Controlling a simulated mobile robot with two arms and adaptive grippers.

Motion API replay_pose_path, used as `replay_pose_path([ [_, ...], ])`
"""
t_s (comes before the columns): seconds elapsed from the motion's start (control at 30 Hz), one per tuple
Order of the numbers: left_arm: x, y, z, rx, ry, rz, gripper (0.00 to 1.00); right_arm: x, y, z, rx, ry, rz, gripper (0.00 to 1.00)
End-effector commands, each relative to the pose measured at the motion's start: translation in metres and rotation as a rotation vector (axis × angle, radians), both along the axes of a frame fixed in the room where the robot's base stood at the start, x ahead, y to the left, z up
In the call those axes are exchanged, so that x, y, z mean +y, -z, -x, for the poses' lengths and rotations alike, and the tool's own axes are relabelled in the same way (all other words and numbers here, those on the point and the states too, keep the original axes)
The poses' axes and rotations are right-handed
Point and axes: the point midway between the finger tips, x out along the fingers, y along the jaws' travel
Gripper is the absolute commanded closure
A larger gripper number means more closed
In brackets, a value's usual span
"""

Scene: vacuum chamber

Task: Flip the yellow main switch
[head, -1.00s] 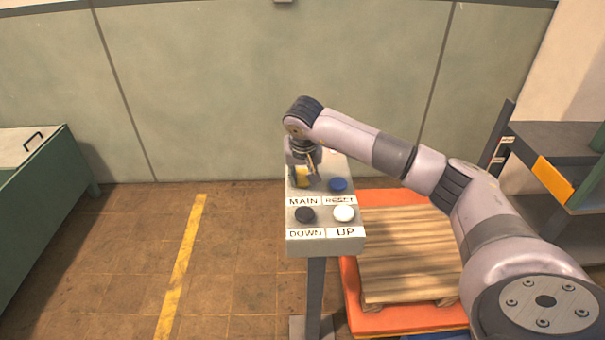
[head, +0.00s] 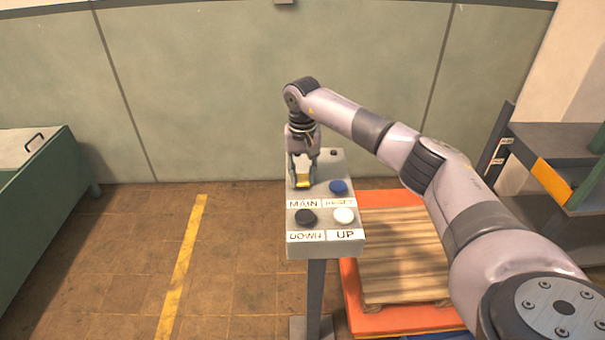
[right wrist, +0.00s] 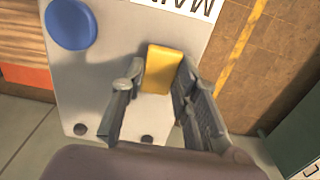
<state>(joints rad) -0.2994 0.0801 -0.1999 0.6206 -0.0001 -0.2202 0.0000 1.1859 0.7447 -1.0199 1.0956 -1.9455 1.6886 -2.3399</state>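The yellow main switch (head: 303,181) is on the control panel (head: 325,247), above the MAIN label (head: 303,203). My right gripper (head: 303,183) points down over the panel, with its fingers around the switch. In the right wrist view the yellow switch (right wrist: 162,69) shows between the two spread fingertips of my right gripper (right wrist: 153,85). There is a gap on at least the left side; contact on the right side cannot be told. My left gripper is not in view.
The blue RESET button (head: 338,187) is right of the switch. The black DOWN button (head: 305,216) and white UP button (head: 344,215) are nearer me. A pallet (head: 405,265) on an orange platform (head: 352,298) stands to the right. Open floor lies left.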

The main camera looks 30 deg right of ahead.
Motion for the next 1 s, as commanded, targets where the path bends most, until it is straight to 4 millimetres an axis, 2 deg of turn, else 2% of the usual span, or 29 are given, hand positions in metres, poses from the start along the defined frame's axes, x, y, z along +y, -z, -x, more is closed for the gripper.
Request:
replay_pose_path([
  [0.3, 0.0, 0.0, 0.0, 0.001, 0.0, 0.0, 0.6, 0.0, 0.0, 0.0, -0.001, 0.001, 0.001, 0.52],
  [0.67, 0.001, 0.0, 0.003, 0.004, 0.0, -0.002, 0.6, 0.0, -0.005, -0.001, -0.002, 0.001, 0.0, 0.52],
  [0.77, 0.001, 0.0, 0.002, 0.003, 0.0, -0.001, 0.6, -0.001, -0.017, -0.001, -0.004, 0.001, 0.0, 0.52],
  [1.0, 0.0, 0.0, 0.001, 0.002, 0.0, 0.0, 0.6, 0.0, -0.068, -0.001, -0.006, 0.001, 0.0, 0.52],
])
